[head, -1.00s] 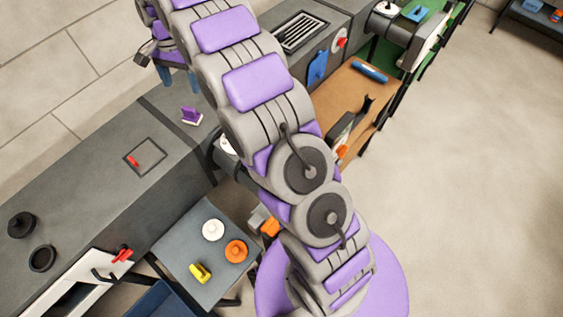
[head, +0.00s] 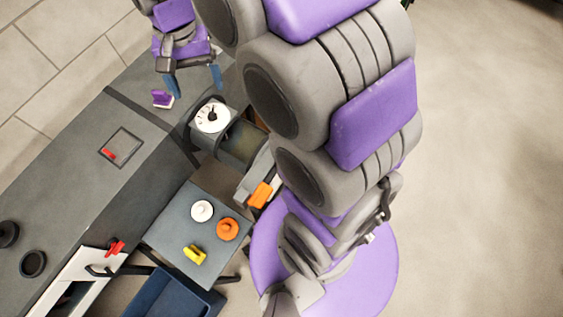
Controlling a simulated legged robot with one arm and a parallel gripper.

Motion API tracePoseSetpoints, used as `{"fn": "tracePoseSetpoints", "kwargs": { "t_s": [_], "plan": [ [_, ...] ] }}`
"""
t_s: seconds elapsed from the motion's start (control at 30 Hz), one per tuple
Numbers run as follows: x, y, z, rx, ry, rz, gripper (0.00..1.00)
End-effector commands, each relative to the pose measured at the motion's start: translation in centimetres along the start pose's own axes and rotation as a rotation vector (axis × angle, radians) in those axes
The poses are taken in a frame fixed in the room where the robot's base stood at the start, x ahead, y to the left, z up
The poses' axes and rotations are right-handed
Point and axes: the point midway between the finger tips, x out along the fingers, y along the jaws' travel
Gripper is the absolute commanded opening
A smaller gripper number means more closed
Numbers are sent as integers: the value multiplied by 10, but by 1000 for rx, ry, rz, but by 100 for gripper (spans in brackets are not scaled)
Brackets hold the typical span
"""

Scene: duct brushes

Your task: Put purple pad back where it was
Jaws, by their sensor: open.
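The purple pad (head: 162,98) is a small purple piece with a pale edge. It rests on the dark grey duct top (head: 75,155), near a seam. My gripper (head: 192,80) is at the upper left with its two blue fingers pointing down and spread apart. Nothing shows between them. The left fingertip appears just above and beside the pad; I cannot tell whether it touches. The pad's former place cannot be picked out for certain.
A square recess (head: 121,147) holds a red piece. A small grey table (head: 165,235) carries white, orange and yellow pieces. A white-faced dial (head: 212,116) stands beside the duct. Dark round parts (head: 33,263) sit at left. Open floor (head: 490,170) lies right.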

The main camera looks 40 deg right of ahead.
Motion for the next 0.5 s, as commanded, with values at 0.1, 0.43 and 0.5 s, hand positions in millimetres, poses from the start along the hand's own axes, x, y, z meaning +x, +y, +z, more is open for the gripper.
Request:
{"fn": "tracePoseSetpoints", "kwargs": {
  "t_s": [0.1,0.43,0.5],
  "plan": [
    [1,19,26,-46,-2,7,83],
    [15,66,95,-180,-5,24,83],
    [21,76,111,-208,-12,29,83]
  ]
}}
